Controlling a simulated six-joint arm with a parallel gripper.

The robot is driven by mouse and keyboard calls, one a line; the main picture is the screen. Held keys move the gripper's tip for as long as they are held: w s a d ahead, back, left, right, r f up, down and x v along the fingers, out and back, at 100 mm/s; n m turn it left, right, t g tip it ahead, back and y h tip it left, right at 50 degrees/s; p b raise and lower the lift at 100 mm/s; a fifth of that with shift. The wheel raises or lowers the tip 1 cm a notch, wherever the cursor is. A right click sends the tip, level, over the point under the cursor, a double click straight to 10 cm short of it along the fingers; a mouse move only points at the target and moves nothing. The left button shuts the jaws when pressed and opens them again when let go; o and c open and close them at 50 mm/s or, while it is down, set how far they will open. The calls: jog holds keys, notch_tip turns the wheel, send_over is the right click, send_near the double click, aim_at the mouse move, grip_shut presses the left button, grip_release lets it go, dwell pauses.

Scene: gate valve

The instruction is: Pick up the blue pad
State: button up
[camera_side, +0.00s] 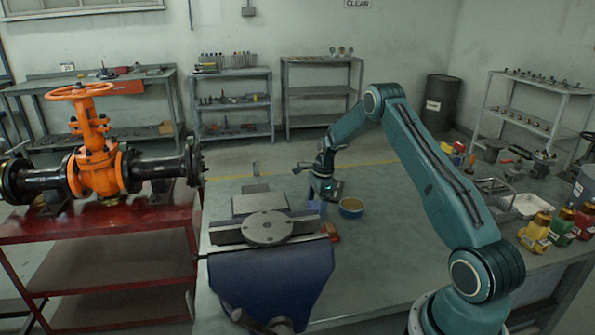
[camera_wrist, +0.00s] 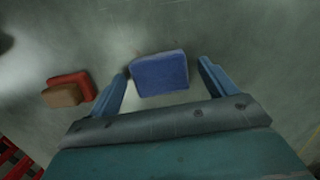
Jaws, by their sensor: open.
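The blue pad (camera_wrist: 159,74) is a small blue block lying on the grey bench top in the wrist view. My gripper (camera_wrist: 163,68) is open, with one blue-grey finger on each side of the pad. Bare bench shows between the pad and each finger in the picture, so it is not gripped. How high the fingers are above the bench is hard to tell. In the side view my gripper (camera_side: 322,192) is low over the bench, behind and right of the vise; the pad is hard to make out there.
A red and brown block (camera_wrist: 70,88) lies left of the pad.

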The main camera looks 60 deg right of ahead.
aim_at(316, 204)
dwell(0.3)
jog(key=c, duration=1)
jog(key=shift+r, duration=0.1)
jog(key=shift+c, duration=0.2)
notch_tip(316, 204, up, 20)
dwell(0.4)
jog(key=shift+o, duration=1.2)
jog(key=shift+c, duration=0.9)
